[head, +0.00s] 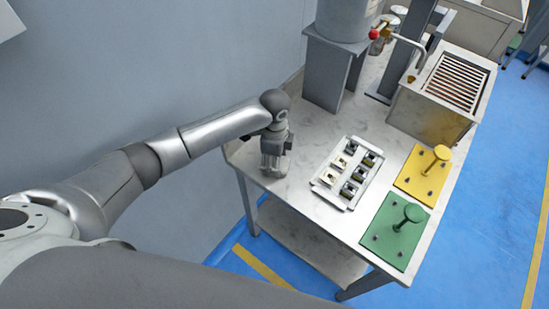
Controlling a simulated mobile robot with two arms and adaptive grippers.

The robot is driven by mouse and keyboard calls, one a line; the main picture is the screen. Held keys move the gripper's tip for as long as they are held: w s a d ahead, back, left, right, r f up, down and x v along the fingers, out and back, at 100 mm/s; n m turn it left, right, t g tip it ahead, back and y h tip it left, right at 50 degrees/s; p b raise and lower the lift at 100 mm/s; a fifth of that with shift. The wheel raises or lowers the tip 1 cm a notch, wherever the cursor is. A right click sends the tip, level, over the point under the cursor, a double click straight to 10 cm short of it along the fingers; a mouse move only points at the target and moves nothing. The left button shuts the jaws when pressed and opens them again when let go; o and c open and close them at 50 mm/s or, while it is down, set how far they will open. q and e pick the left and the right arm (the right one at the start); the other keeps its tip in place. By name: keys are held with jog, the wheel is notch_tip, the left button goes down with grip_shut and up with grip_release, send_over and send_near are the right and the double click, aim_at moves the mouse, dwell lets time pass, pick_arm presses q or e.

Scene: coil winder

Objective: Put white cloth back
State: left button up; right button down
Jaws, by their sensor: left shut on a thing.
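My left gripper (272,168) points down at the left end of the metal worktable (308,228), close to the tabletop. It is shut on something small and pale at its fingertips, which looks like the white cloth. The fingers hide most of it, so its shape is unclear. I cannot tell whether it touches the table. No other white cloth shows. My right gripper is not in view.
A metal tray (325,196) with several small parts lies right of the gripper. Farther right are a green plate (379,241) and a yellow plate (411,187), each with a peg. A slatted metal box (421,118) and a grey stand (324,78) stand behind.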

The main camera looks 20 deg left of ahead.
pick_arm(q)
jog(key=shift+f, duration=0.1)
jog(key=o, duration=0.9)
notch_tip(320, 180, up, 12)
dwell(0.3)
dwell(0.3)
